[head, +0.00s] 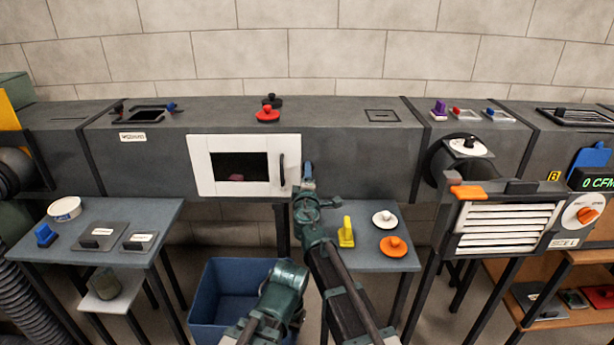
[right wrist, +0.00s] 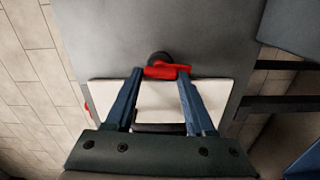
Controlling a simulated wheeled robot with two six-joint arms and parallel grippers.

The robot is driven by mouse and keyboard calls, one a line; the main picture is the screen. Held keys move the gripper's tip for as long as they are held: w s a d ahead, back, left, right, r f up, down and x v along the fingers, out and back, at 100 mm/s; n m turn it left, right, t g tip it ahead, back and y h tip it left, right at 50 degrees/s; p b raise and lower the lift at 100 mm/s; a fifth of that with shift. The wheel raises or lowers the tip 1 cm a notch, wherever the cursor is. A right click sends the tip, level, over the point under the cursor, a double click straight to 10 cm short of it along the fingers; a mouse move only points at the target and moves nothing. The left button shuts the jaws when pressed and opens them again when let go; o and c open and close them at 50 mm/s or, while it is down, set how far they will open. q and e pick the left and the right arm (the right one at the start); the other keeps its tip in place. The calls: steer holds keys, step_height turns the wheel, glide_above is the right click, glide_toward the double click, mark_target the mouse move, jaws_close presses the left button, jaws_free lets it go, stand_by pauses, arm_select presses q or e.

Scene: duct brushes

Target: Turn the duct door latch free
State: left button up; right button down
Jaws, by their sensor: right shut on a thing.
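The white duct door (head: 198,168) is closed on the front of the grey duct, with a dark window (head: 238,167) and a black handle (head: 282,170). My right gripper (head: 308,177) is at the door's right edge and hides the latch in the head view. In the right wrist view, the red latch (right wrist: 166,72) sits on a dark round base (right wrist: 160,58) beside the edge of the white door (right wrist: 155,97). The two blue fingers of my right gripper (right wrist: 160,75) are shut on the latch's ends. Only links of my left arm show low in the middle; its fingers are not visible.
A blue bin (head: 215,300) stands on the floor below the door. The right small table holds a yellow block (head: 346,232), a white disc (head: 385,218) and an orange disc (head: 393,246). A red-knobbed piece (head: 268,114) sits on the duct top. A louvred vent (head: 505,228) stands at right.

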steer(key=shift+n, duration=0.7)
steer(key=shift+c, duration=1.2)
jaws_free()
